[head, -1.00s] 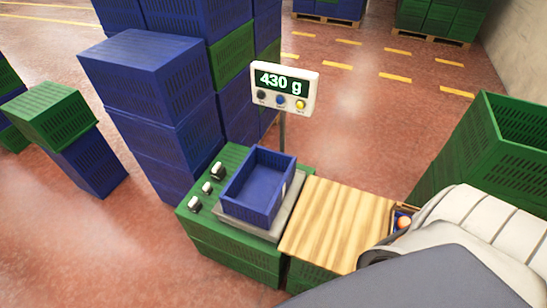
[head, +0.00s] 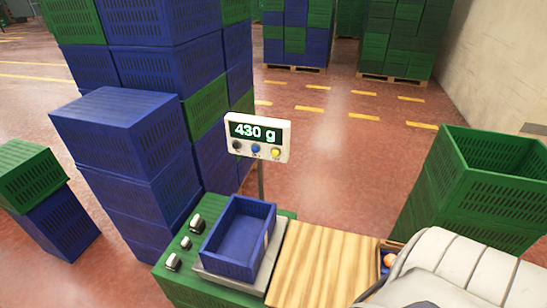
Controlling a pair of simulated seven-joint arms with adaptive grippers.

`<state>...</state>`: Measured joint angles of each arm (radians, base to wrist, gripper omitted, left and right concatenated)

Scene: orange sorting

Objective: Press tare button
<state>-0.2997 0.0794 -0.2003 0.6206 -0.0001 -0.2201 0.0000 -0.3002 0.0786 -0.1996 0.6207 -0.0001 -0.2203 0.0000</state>
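The scale display (head: 258,137) stands on a thin post behind the scale and reads 430 g. Below the screen is a row of three buttons: a dark one (head: 237,146), a blue one (head: 256,149) and a yellow one (head: 276,153). Their labels are too small to read. A blue crate (head: 238,237) sits on the grey scale plate (head: 236,279) and looks empty. Neither of my grippers is in view. A pale padded arm part of mine shows at the lower right.
A wooden board (head: 316,262) adjoins the scale. An orange (head: 389,260) lies in a small bin to its right. A tall green crate (head: 490,160) stands at the right. Stacked blue crates (head: 130,125) stand left of the display. Several knobs sit left of the scale.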

